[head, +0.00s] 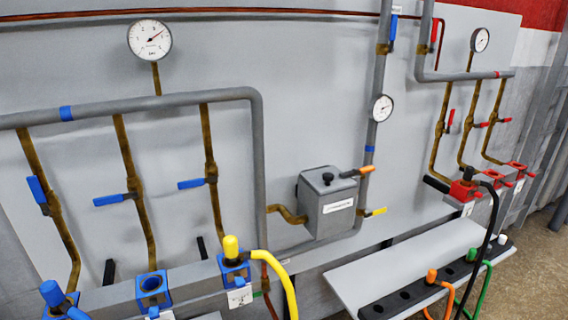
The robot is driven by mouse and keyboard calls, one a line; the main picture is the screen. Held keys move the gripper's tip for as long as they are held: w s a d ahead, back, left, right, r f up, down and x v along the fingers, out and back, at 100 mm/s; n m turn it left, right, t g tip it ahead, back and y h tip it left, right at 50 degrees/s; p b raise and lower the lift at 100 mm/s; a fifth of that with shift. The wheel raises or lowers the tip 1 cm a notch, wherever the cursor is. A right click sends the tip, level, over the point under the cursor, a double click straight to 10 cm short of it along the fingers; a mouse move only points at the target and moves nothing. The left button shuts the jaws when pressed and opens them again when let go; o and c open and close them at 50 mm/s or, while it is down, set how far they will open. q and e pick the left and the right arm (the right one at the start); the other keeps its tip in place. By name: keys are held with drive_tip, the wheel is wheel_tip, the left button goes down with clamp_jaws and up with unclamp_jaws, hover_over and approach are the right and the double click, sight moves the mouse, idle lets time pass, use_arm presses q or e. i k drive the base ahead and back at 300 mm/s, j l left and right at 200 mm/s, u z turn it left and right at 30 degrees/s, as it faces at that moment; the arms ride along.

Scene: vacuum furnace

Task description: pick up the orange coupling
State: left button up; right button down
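The orange coupling (432,276) stands upright in a black holder strip (393,301) on a light grey shelf at the lower right of the head view. An orange hose (447,291) runs from it and curves down out of the picture. A green hose (484,285) and a black hose (489,235) pass close by on its right. Neither of my grippers shows in the head view.
A white coupling (502,240) sits farther along the strip. A yellow coupling (231,246) with a yellow hose stands in a blue socket at lower left. A grey box (328,203) with an orange lever is on the wall. The shelf's left part (385,265) is clear.

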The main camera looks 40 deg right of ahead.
sight(431, 275)
drive_tip(key=z, duration=2.35)
